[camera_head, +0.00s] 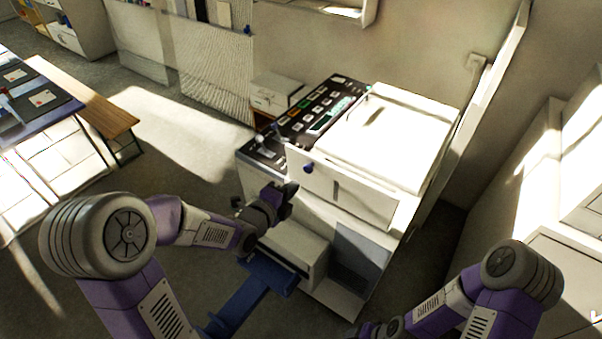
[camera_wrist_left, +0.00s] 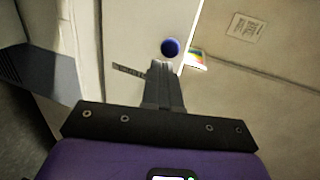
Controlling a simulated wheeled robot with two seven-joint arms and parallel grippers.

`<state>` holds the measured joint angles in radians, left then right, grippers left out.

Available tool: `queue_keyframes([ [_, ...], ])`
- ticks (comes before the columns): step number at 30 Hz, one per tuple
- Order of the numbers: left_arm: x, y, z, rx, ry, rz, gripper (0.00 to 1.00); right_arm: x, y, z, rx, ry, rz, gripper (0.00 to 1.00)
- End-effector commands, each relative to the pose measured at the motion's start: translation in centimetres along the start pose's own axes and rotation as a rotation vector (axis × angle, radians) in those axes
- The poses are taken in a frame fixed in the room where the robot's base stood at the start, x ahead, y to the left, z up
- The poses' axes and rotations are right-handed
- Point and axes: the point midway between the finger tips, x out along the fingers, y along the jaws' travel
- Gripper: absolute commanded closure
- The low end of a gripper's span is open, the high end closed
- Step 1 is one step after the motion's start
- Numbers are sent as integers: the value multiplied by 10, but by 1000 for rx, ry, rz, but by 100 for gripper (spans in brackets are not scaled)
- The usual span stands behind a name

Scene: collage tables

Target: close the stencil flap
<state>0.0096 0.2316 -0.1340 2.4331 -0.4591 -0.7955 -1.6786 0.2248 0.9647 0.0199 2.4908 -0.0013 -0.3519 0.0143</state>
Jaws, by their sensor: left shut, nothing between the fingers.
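The stencil flap (camera_head: 345,199) is a pale panel with a blue knob (camera_head: 309,168) on the upper front of the white copier-like machine (camera_head: 390,140). In the left wrist view the flap (camera_wrist_left: 132,35) carries the same blue knob (camera_wrist_left: 169,47). Its free edge stands away from the beige surface behind, where a coloured label shows. My left gripper (camera_head: 287,198) is shut and empty, just in front of the flap, left of and below the knob. In the wrist view its fingertips (camera_wrist_left: 160,66) point at the panel just below the knob; contact is unclear. My right gripper is barely visible at the bottom edge.
A blue tray (camera_head: 240,297) juts from the machine's lower front, below my left arm. A dark control panel (camera_head: 310,115) tops the machine's left side. A wooden bench (camera_head: 85,97) stands far left. White cabinets (camera_head: 540,190) line the right.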

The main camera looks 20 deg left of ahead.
Motion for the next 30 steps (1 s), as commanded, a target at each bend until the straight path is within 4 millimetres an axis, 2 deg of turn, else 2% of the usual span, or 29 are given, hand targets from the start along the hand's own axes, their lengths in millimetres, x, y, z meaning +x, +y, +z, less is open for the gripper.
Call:
queue_keyframes([
  [4,25,-6,-1,0,2,-1,100,-4,-2,0,0,0,0,35],
  [10,45,-11,-1,0,2,0,100,-8,-3,0,0,0,0,35],
  [24,49,-13,-1,0,1,1,100,-8,-3,0,0,0,0,35],
  [30,54,-20,-2,2,2,35,100,-16,-6,0,0,1,0,35],
])
